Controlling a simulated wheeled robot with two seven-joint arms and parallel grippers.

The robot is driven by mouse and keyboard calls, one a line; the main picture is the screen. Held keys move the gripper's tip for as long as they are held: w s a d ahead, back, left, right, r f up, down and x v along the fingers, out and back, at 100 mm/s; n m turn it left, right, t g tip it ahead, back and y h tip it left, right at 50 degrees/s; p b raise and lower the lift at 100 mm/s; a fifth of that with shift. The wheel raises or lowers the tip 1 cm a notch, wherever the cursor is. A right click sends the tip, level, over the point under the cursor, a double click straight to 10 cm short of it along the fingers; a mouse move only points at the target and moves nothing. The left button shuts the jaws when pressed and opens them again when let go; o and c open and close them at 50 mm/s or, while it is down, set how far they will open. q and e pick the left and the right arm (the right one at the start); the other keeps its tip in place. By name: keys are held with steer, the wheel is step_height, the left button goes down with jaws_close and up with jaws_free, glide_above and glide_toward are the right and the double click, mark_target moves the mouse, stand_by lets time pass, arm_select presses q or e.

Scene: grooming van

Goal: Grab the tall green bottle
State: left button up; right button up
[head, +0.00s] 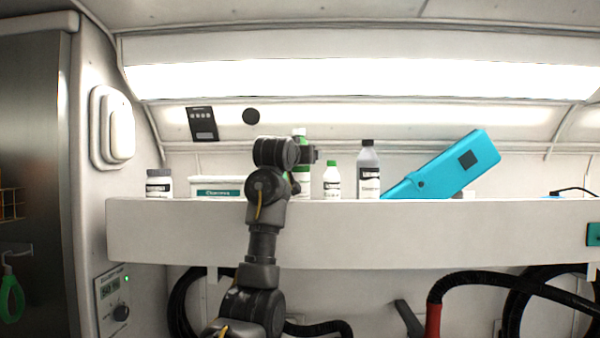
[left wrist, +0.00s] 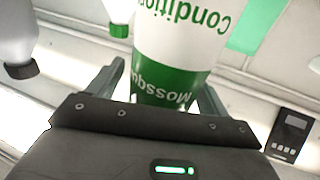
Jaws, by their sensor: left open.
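The tall green bottle (head: 303,182), with a white cap and a white-and-green label, stands on the shelf, partly hidden behind my left arm in the head view. In the left wrist view the bottle (left wrist: 177,45) appears upside down, close up, with "Condition" and "Mossqu" lettering. My left gripper (head: 311,154) is at the upper part of the bottle. In the left wrist view its open fingers (left wrist: 160,90) lie on either side of the bottle. Contact between fingers and bottle cannot be told. My right gripper is not in view.
Right of the bottle stand a small white green-capped bottle (head: 332,181), a grey dark-capped bottle (head: 368,172) and a leaning turquoise case (head: 440,170). To the left are a white tub (head: 215,182) and a jar (head: 158,184). The shelf front (head: 400,233) is a raised edge.

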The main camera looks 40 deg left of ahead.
arm_select(q)
steer(key=shift+a, duration=0.1)
steer(key=c, duration=1.7)
steer(key=shift+r, duration=0.1)
